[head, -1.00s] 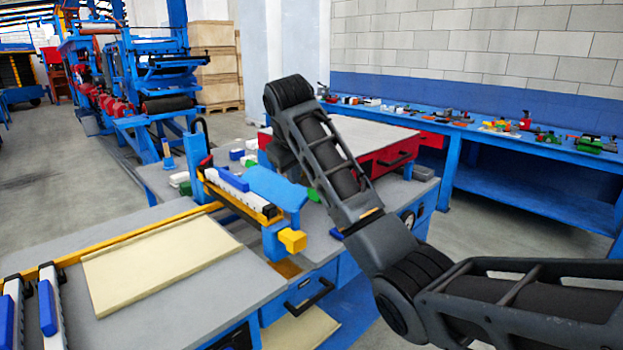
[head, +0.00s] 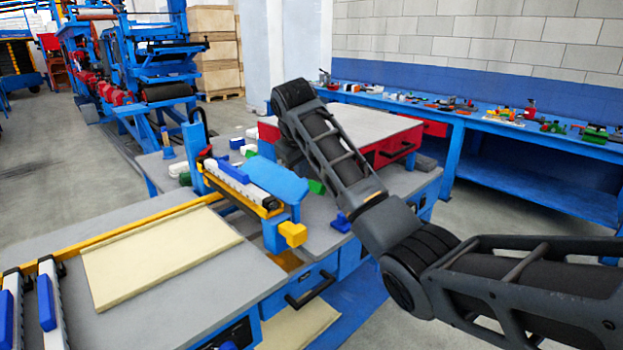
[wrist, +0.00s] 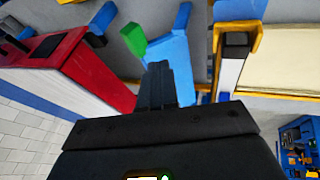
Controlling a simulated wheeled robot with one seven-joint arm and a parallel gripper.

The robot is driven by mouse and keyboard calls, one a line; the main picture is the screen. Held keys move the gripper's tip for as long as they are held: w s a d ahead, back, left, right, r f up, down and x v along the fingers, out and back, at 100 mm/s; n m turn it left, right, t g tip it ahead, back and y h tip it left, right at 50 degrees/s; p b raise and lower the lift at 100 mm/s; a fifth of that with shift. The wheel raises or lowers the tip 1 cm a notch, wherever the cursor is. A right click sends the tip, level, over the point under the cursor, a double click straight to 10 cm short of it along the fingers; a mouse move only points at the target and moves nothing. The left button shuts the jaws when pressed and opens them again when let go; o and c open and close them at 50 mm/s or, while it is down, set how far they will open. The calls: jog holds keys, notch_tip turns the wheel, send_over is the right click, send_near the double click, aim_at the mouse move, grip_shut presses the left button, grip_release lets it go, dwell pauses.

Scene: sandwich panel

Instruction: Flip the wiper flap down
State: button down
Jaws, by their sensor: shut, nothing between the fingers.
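The wiper flap looks to be the blue plate (head: 277,181) beside the yellow-edged bar with a white strip (head: 235,176) on the bench. It appears raised and roughly level. In the wrist view the blue plate (wrist: 180,75) is just beyond the fingers. My gripper (wrist: 158,72) has its dark fingers together with nothing between them. The fingertips overlap the plate's edge in the picture; I cannot tell if they touch it. In the head view my arm hides the gripper.
A cream panel (head: 160,250) lies on the grey bench left of the bar. A yellow block (head: 293,234) sticks out at the bar's near end. A red cabinet (head: 385,148) stands behind my arm. A green piece (wrist: 133,38) lies close to my fingers.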

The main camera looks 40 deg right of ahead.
aim_at(312, 189)
jog(key=shift+w+d+f+p, duration=0.2)
jog(key=shift+w+d+f, duration=0.05)
jog(key=shift+d+f, duration=0.65)
jog(key=shift+w+d+f+p, duration=0.2)
jog(key=shift+d+f, duration=0.5)
jog(key=shift+f, duration=0.25)
jog(key=shift+w+d+f+p, duration=0.2)
jog(key=shift+w+d+f, duration=0.05)
jog(key=shift+d+f, duration=0.65)
jog(key=shift+a, duration=0.1)
jog(key=shift+w+f+b, duration=0.1)
jog(key=shift+f+b, duration=0.05)
jog(key=shift+b, duration=0.15)
